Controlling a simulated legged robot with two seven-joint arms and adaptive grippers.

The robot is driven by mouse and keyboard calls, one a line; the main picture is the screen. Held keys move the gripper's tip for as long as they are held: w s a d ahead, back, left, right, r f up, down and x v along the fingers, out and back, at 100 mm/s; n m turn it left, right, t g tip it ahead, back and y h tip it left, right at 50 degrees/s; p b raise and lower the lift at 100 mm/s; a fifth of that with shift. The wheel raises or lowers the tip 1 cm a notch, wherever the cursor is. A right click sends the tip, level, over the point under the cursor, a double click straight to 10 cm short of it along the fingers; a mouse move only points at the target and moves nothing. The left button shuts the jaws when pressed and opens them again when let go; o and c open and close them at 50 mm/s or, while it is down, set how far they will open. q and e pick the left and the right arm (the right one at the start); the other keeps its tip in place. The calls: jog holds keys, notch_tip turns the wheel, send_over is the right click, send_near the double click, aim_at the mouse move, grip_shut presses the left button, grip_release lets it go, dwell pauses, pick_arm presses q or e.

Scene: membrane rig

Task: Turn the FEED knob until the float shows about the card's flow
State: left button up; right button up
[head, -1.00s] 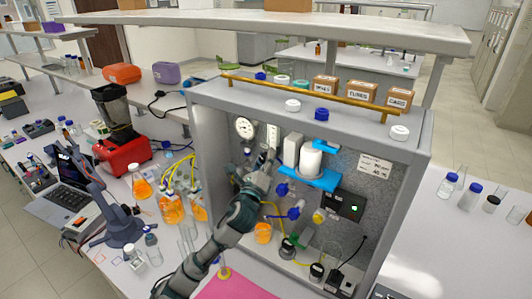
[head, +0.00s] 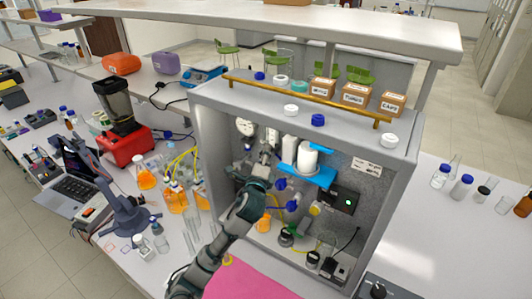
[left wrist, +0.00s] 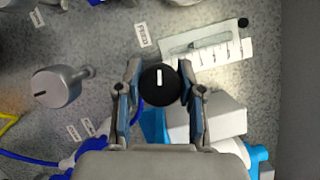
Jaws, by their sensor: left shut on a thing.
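The black FEED knob (left wrist: 160,85) with a white pointer line sits between the two fingers of my left gripper (left wrist: 158,92), which is shut on it. The pointer runs along the picture's vertical. The FEED label (left wrist: 142,35) is above the knob. The flow meter (left wrist: 208,50) with its scale is to the upper right; a dark tapered shape shows in it, but I cannot read the float's value. In the head view my left gripper (head: 260,167) is at the panel, below the white flow meter (head: 271,137), and hides the knob. The card (head: 366,166) is on the panel at right, too small to read.
A metal knob (left wrist: 58,88) is left of the gripper in the wrist view. A round gauge (head: 245,128), a white cylinder on a blue bracket (head: 320,178) and blue valves (head: 291,205) are close by. Glassware stands on the rig floor below. A pink mat (head: 245,281) lies in front.

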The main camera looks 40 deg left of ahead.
pick_arm(q)
jog(key=shift+a, duration=0.1)
dwell(0.3)
jog(key=o, duration=1.1)
jog(key=shift+o, duration=0.2)
jog(key=shift+a, duration=0.15)
jog(key=shift+s+f, duration=0.1)
jog(key=v, duration=1.1)
jog(key=shift+s, duration=0.4)
